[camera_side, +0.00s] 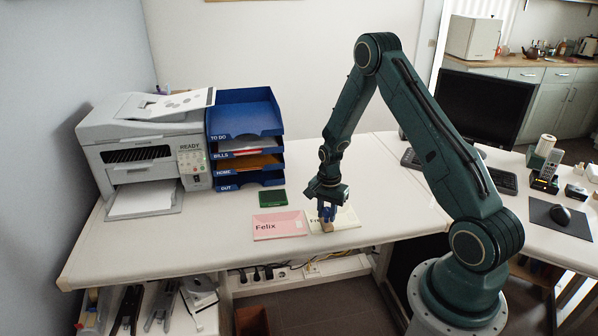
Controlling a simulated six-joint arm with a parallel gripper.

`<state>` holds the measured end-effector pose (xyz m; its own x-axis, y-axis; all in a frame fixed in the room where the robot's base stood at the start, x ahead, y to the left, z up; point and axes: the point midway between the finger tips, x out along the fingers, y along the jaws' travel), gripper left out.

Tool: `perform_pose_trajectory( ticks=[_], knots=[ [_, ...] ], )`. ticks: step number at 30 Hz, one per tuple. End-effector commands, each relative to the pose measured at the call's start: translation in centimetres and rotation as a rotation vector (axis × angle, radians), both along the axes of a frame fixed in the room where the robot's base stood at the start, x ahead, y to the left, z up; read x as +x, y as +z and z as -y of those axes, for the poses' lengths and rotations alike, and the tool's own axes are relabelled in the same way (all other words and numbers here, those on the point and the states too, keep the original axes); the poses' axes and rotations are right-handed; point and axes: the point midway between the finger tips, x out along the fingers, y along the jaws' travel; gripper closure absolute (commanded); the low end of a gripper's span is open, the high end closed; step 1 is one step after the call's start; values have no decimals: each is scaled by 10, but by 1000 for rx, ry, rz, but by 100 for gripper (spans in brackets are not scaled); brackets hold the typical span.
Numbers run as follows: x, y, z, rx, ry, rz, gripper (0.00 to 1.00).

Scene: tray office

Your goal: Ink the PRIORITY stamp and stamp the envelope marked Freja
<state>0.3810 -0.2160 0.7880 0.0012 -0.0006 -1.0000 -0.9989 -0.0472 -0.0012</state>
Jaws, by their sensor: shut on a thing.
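My gripper (327,212) is shut on a stamp (327,225), a small light brown block. The stamp is low over the cream envelope (348,217) and in front of its writing, of which only the start, "Fr", shows. I cannot tell whether the stamp touches the paper. The word on the stamp is not visible. The pink envelope (281,229) marked Felix lies just to the left. A green ink pad (273,198) lies behind the pink envelope.
A blue tray stack (245,155) labelled TO DO, BILLS, HOME and OUT stands behind the ink pad. A grey printer (140,150) is at its left. A monitor (486,108) and keyboard (497,175) are at the right. The desk's front left is clear.

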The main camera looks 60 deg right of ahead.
Motion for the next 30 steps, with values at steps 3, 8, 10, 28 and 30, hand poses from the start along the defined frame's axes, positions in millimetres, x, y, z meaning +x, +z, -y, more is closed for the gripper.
perform_pose_trajectory(
  ticks=[3, 8, 10, 28, 30],
  knots=[
    [0, 0, 0, 0, 0, 0, 89],
    [0, 4, 0, 0, 0, 1, 89],
    [1, 8, 0, -1, 0, 2, 89],
    [0, 41, 0, -1, 0, 1, 89],
    [0, 45, 0, -1, 0, 1, 89]
  ],
)
